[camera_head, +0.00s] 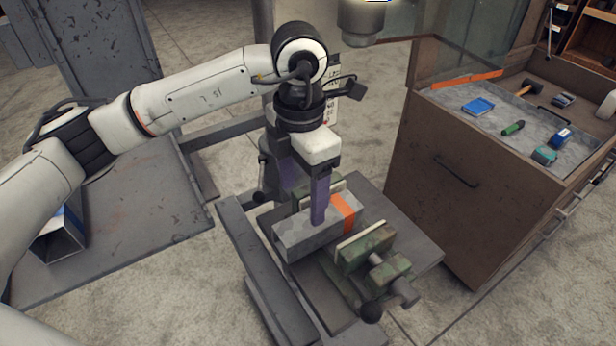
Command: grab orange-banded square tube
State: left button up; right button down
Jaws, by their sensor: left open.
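The orange-banded square tube (295,237) is grey with an orange band near its right end. It lies in a green vise (366,250) with pale jaw strips, on a grey machine table. My left gripper (304,205) points down over the tube, its purple fingers open. The near finger reaches down in front of the tube's upper part. The far finger is partly hidden, and I cannot tell whether either touches the tube. My right gripper is out of view.
Another square tube (62,232) with a blue band lies on the grey platform (150,240) at left. A brown cabinet (450,190) at right bears several tools on top. A machine head (360,20) hangs above. Vise handles stick out at the front right.

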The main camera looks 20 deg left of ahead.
aim_at(302, 226)
pick_arm(q)
jog(key=shift+s, duration=0.2)
jog(key=shift+f, duration=0.2)
notch_tip(302, 226, down, 9)
jog(key=shift+r+p, duration=0.15)
jog(key=shift+p, duration=0.25)
jog(key=shift+f, duration=0.6)
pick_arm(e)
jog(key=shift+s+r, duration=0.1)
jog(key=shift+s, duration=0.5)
pick_arm(q)
jog(key=shift+c, duration=0.5)
jog(key=c, duration=1.4)
jog(key=o, duration=1.5)
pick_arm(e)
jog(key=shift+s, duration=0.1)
